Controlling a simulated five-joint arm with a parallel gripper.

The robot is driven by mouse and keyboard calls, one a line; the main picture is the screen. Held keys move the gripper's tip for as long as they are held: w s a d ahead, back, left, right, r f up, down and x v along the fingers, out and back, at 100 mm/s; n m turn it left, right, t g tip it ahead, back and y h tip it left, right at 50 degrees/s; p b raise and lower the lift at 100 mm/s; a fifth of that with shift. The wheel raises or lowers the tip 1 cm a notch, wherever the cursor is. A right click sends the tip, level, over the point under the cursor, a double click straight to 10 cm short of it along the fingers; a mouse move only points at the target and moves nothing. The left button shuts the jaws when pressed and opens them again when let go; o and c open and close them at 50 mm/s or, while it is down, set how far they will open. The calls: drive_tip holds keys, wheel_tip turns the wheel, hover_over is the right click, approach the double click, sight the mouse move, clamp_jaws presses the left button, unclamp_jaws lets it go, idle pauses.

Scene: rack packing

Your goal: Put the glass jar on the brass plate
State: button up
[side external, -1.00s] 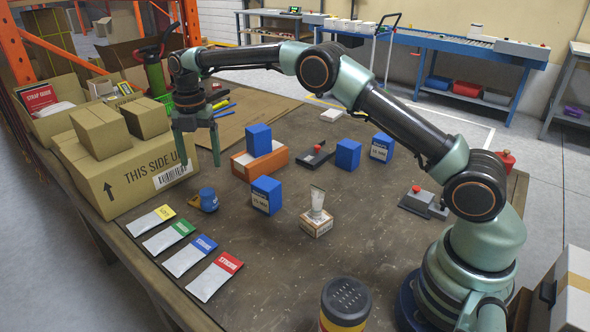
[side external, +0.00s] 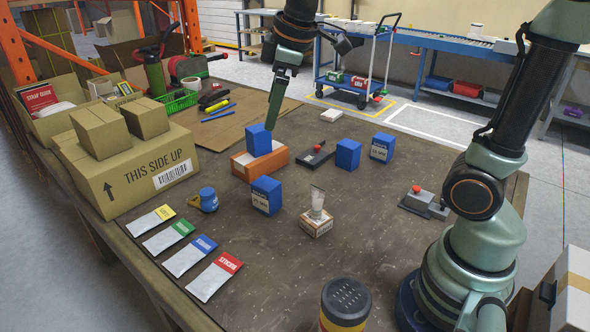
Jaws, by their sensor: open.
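I cannot make out a glass jar or a brass plate in this view. My gripper (side external: 273,120) points down near the top of a blue box (side external: 259,140), with its fingers seen nearly edge-on; it is open and nothing shows between the fingers. I cannot tell whether it touches the box. A pale tube (side external: 317,202) stands on a small cardboard box (side external: 316,228).
More blue boxes (side external: 266,196) stand around the table, two at right. A black device with a red knob (side external: 315,155) lies behind. Labelled pouches (side external: 214,277) lie at front left. A large carton (side external: 135,172) stands at left.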

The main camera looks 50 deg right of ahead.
drive_tip(key=s+d+f+m+t, duration=0.1)
drive_tip(key=s+f+m, duration=0.3)
drive_tip(key=s+m, duration=0.3)
drive_tip(key=shift+s+d+m+t, duration=0.3)
drive_tip(key=shift+s+m, duration=0.1)
drive_tip(key=shift+s, duration=1.15)
